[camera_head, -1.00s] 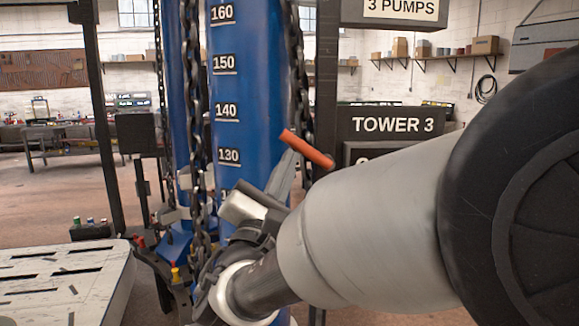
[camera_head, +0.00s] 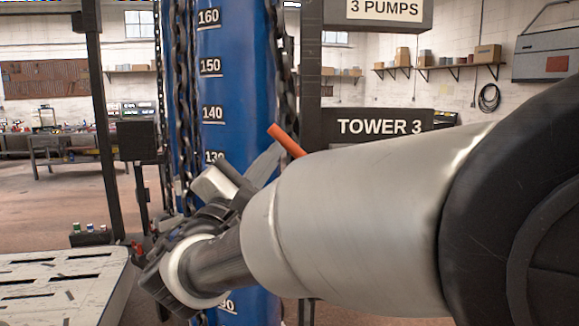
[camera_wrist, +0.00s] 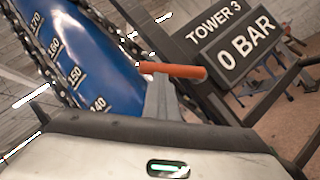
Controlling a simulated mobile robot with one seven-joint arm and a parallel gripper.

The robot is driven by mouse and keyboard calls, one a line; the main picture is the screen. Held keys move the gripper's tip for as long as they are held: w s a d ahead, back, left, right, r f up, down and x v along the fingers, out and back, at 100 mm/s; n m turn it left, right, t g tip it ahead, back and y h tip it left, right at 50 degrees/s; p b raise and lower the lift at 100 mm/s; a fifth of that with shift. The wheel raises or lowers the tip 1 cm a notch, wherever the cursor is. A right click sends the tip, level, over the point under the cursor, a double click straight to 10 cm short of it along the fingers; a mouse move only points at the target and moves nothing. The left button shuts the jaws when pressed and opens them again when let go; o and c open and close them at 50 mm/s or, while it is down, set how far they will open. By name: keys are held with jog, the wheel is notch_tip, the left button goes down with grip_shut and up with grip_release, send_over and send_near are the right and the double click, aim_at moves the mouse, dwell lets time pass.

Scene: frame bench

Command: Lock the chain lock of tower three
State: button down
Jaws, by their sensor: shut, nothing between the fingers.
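Tower three is the blue column (camera_head: 235,80) with a white number scale; it also shows in the wrist view (camera_wrist: 80,65). Dark chains hang along its left side (camera_head: 181,90) and right side (camera_head: 286,70). An orange bar (camera_head: 288,141), like a handle, is in front of the column's right edge; it also shows in the wrist view (camera_wrist: 175,70). My gripper (camera_head: 271,155) is shut, its grey fingers pointing up to the bar. In the wrist view my fingertips (camera_wrist: 160,82) are right at the bar; touching or just apart, I cannot tell. The lock's body is not clearly visible.
A sign reading TOWER 3 (camera_head: 380,127) stands right of the column; in the wrist view a display below it reads 0 BAR (camera_wrist: 247,53). A slotted pale table (camera_head: 60,285) is at lower left. A dark post (camera_head: 100,120) stands left of the column.

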aim_at(282, 139)
jog(key=r+m+g, duration=0.1)
jog(key=m, duration=0.1)
jog(key=d+r+m+g+b, duration=0.1)
jog(key=m, duration=0.1)
jog(key=d+r+m+g+h+b, duration=0.1)
jog(key=m, duration=0.1)
jog(key=shift+r, duration=0.1)
jog(key=shift+w+d+r+m+g+y+b, duration=0.15)
jog(key=shift+d+r+m+g+b, duration=0.2)
jog(key=shift+d+m+g, duration=0.4)
jog(key=shift+d+r+m+g+y+b, duration=0.2)
jog(key=shift+d+r+m+g, duration=0.25)
jog(key=shift+m, duration=0.5)
